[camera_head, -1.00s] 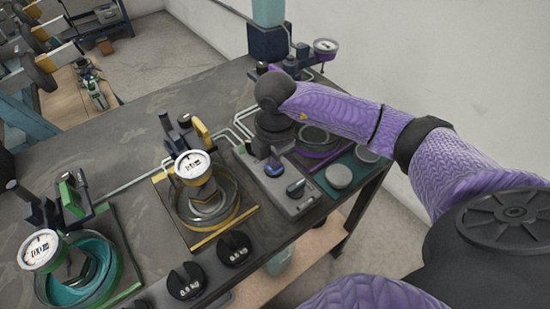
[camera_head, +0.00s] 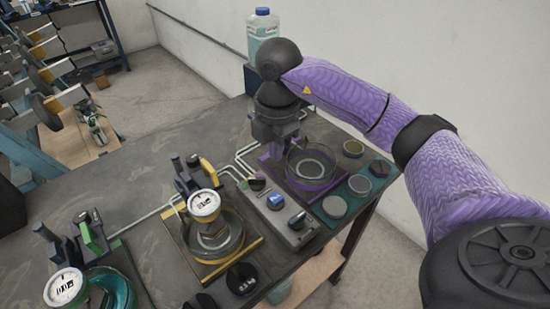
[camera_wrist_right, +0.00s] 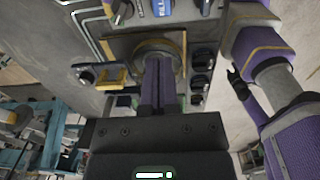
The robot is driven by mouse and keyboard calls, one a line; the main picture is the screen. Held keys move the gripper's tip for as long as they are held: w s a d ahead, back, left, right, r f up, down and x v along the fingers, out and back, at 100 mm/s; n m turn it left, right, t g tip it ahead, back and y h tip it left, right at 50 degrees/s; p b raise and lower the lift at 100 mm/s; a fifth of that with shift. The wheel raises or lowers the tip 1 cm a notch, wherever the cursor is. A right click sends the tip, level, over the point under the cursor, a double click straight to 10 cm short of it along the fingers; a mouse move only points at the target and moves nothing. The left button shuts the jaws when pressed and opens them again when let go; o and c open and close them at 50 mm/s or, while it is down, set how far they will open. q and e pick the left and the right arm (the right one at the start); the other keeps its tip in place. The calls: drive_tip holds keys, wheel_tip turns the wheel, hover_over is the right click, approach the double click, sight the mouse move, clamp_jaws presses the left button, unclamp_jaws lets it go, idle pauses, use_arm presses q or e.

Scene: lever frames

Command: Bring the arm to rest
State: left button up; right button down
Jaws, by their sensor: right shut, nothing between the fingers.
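My right gripper (camera_head: 271,160) hangs at the end of the purple arm, pointing down, beside the purple-framed round dish (camera_head: 311,168). Its fingers are together and empty; they also show closed in the wrist view (camera_wrist_right: 160,85). The grey control box (camera_head: 277,212) with a blue switch (camera_head: 273,202) and dark knobs lies nearer the viewer, apart from the gripper. In the head view I cannot tell whether the fingertips touch anything. My left gripper is not seen in the head view.
A yellow-framed station with a white gauge (camera_head: 204,205) stands left of the box. A green station with a gauge (camera_head: 64,287) is at lower left. Round pads (camera_head: 335,206) lie near the right edge. A bottle (camera_head: 262,33) stands behind the arm. The left tabletop (camera_head: 120,180) has free room.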

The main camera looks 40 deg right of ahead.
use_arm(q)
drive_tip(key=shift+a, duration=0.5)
